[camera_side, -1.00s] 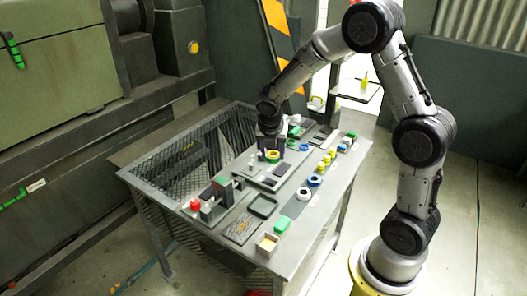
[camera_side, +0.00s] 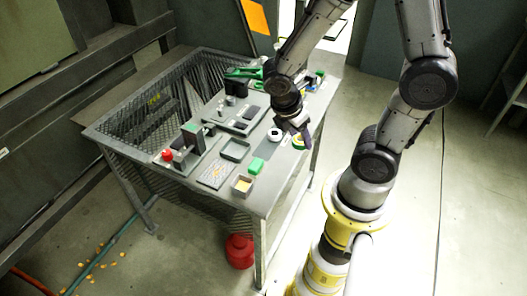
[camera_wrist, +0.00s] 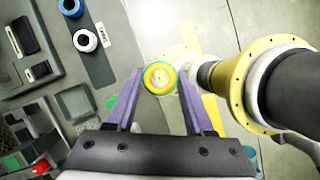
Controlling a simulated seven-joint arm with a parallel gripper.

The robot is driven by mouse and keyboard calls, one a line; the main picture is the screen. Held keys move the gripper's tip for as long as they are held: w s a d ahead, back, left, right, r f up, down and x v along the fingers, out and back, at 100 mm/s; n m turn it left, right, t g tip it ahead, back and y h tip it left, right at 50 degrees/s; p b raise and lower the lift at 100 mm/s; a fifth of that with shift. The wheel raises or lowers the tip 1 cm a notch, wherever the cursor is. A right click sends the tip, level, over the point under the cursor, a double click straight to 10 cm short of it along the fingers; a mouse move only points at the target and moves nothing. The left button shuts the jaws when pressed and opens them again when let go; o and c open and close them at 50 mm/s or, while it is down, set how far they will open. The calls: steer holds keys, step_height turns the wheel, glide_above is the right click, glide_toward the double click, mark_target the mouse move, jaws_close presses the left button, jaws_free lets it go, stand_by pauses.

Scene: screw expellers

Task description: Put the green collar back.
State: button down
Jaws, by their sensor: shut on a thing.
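In the side view the collar (camera_side: 298,144) shows small and partly hidden under my gripper (camera_side: 301,138), at the table's right edge. In the wrist view, the bright floor and my own yellow base lie behind the collar. A white ring with a dark centre (camera_wrist: 85,40) rests on a dark grey strip (camera_wrist: 97,67), with a blue ring (camera_wrist: 70,7) beyond it.
A shallow open tray (camera_side: 235,150), a green block (camera_side: 256,166) and a small pale box (camera_side: 243,185) lie toward the table's front. A fixture with a red knob (camera_side: 168,155) stands left. A red canister (camera_side: 240,250) is on the floor.

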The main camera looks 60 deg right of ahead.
steer(key=shift+s+a, duration=0.1)
steer(key=shift+a, duration=0.15)
steer(key=shift+w, duration=0.4)
glide_above(265, 151)
steer(key=a, duration=0.1)
steer(key=f, duration=0.9)
steer(key=shift+w+a+f, duration=0.1)
steer(key=shift+w+f, duration=0.1)
steer(key=shift+f, duration=1.65)
steer(key=shift+f+n, duration=0.2)
steer(key=shift+n, duration=0.1)
steer(key=shift+c, duration=1.4)
jaws_free()
